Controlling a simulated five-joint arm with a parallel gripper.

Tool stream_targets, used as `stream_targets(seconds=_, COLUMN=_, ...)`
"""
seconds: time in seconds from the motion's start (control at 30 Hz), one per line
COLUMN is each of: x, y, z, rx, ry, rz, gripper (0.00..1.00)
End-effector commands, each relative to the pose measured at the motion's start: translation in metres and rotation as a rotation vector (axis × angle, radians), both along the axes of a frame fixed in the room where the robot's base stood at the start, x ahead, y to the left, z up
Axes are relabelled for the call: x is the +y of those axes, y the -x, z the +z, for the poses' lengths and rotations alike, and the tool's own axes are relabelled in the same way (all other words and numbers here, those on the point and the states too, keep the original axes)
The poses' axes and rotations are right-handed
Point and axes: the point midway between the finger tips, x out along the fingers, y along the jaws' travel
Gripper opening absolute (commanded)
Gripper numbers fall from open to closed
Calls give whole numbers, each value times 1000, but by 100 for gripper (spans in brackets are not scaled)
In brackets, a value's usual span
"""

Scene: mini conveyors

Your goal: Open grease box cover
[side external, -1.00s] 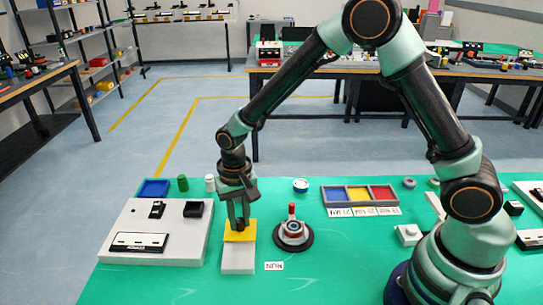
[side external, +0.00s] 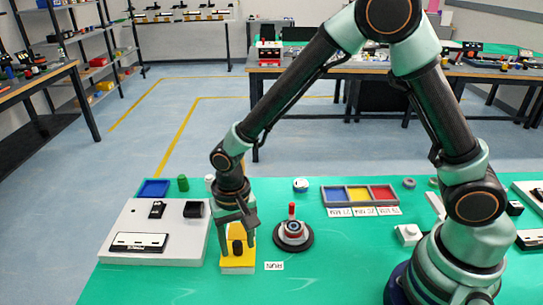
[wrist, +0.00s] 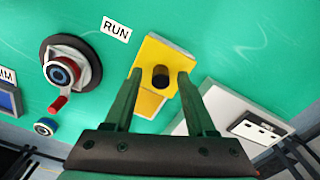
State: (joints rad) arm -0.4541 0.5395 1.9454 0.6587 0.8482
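The grease box (side external: 238,270) is a small white box on the green table, with its yellow cover (side external: 236,262) now over its near end in the side view. The cover carries a dark round knob (side external: 237,248); cover (wrist: 172,56) and knob (wrist: 161,76) also show in the wrist view. A second yellow area (wrist: 147,102) shows beside the cover, on the side toward my gripper. My gripper (wrist: 160,73) is open, its fingertips on either side of the knob with visible gaps. In the side view my gripper (side external: 238,238) partly hides the box.
A round black base with a red lever (side external: 292,232) stands close to the right, beside a RUN label (side external: 273,266). A white panel (side external: 150,250) with black parts lies close on the left. A tray of blue, yellow and red compartments (side external: 325,196) is farther right.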

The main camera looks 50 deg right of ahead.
Motion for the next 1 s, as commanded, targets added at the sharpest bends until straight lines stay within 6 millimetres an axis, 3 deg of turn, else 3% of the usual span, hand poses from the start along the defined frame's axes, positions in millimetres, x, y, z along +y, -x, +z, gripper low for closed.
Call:
stream_targets(seconds=0.37, x=0, y=-1, z=5, rx=-3, ry=-1, rz=1, gripper=56)
stream_targets(seconds=0.53, x=1, y=-1, z=28, rx=-7, ry=-4, rz=1, gripper=56)
stream_targets(seconds=0.8, x=1, y=-2, z=84, rx=-7, ry=-4, rz=1, gripper=56)
stream_targets(seconds=1.0, x=1, y=-1, z=112, rx=-4, ry=-2, rz=0, gripper=56)
